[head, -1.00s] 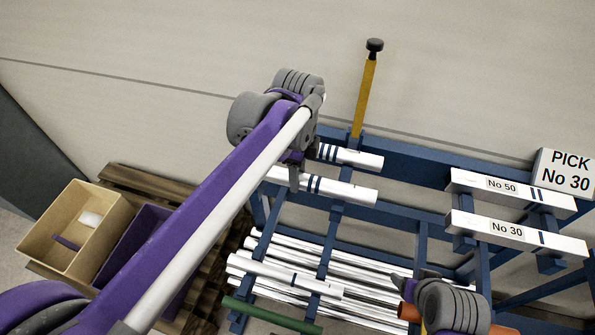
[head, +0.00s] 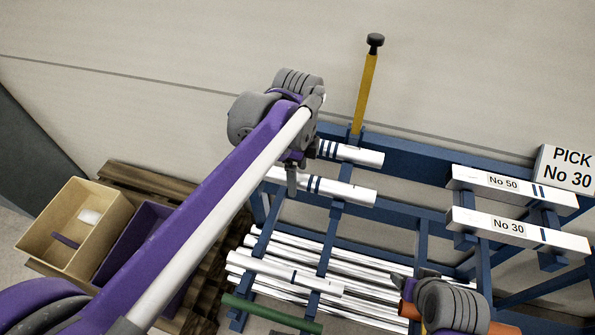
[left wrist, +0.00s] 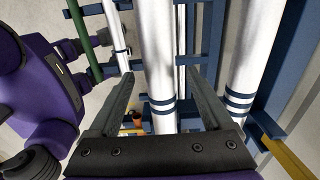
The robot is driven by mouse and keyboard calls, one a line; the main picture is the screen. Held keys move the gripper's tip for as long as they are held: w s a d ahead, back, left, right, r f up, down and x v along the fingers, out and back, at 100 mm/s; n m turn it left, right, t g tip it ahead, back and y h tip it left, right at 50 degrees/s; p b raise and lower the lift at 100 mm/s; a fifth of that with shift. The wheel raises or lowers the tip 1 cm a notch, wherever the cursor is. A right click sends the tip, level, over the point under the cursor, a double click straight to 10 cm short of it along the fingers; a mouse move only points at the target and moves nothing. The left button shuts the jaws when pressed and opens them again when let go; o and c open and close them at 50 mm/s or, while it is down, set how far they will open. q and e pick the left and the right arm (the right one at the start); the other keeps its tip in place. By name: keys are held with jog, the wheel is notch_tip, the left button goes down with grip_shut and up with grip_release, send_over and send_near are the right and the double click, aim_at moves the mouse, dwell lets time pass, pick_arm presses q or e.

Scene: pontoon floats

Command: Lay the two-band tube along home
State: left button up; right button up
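The two-band tube (head: 335,189), white with two dark blue bands, lies on the blue rack in front of a three-band tube (head: 352,154). In the left wrist view the two-band tube (left wrist: 158,60) runs between the fingers of my left gripper (left wrist: 160,95). The fingers are apart, one on each side, with visible gaps. The three-band tube (left wrist: 245,75) is right of the right finger. My right gripper (head: 405,283) is at the lower right, above the rack; its fingertips are unclear. A white label bar "No 50" (head: 510,185) has two dark marks; "No 30" (head: 500,226) has one.
A sign (head: 566,170) reads "PICK No 30". A yellow post (head: 365,95) with a black cap rises behind the rack. Several white tubes, a green tube (head: 270,314) and an orange tube (head: 408,310) lie lower. A tan bin (head: 65,225) and purple bin (head: 130,240) stand left.

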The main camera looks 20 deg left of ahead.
pick_arm(q)
notch_tip(320, 180, up, 11)
jog(key=shift+p, duration=0.4)
pick_arm(e)
jog(key=shift+w+r, duration=0.2)
jog(key=shift+r, duration=0.3)
pick_arm(q)
jog(key=shift+f, duration=0.1)
